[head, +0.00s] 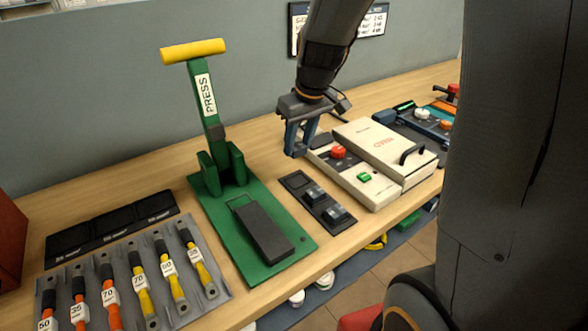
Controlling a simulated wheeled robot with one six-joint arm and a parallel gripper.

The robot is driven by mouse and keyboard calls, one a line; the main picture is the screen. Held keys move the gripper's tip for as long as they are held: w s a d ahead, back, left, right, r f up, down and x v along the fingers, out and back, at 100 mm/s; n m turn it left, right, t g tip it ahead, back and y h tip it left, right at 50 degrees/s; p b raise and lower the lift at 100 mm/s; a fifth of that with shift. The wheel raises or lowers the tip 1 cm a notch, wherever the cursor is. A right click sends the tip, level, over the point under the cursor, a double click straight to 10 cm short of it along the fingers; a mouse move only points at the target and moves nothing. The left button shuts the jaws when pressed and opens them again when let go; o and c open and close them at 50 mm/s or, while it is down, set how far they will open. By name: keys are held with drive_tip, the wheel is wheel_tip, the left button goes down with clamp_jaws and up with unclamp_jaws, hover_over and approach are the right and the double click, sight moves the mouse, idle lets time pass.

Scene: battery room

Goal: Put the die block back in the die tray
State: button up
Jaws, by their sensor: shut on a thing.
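The die tray (292,181) is a narrow dark tray on the bench, between the green press and the cream machine. Its far-left pocket looks empty, and two grey die blocks (338,213) sit in the pockets nearer the front edge. My gripper (298,150) points down above and behind the tray's empty end, apart from it. It is shut on the die block, which the fingers mostly hide; its outline is hard to make out.
The green press (205,185) with its yellow handle stands left of the tray. A cream machine (375,165) with red and green buttons stands close right. A grey rack (88,290) of labelled cables lies front left. A lower shelf runs below the bench's front edge.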

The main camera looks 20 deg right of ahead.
wheel_tip(320, 180, down, 9)
drive_tip(key=shift+p, duration=0.4)
drive_tip(key=shift+f, duration=0.15)
drive_tip(key=o, duration=1.3)
drive_tip(key=shift+s, duration=0.1)
drive_tip(key=shift+r, duration=0.35)
drive_tip(key=b+v, duration=0.2)
drive_tip(key=v, duration=0.9)
drive_tip(key=s+f+m, duration=0.1)
drive_tip(key=s+f, duration=0.1)
drive_tip(key=s, duration=0.2)
drive_tip(key=s+f+m+g, duration=0.1)
drive_tip(key=s+f, duration=0.1)
drive_tip(key=s, duration=0.3)
drive_tip(key=s+a+f+m+g+h, duration=0.1)
drive_tip(key=s+f, duration=0.2)
drive_tip(key=s, duration=0.2)
drive_tip(key=shift+s+m, duration=0.25)
drive_tip(key=shift+m, duration=0.05)
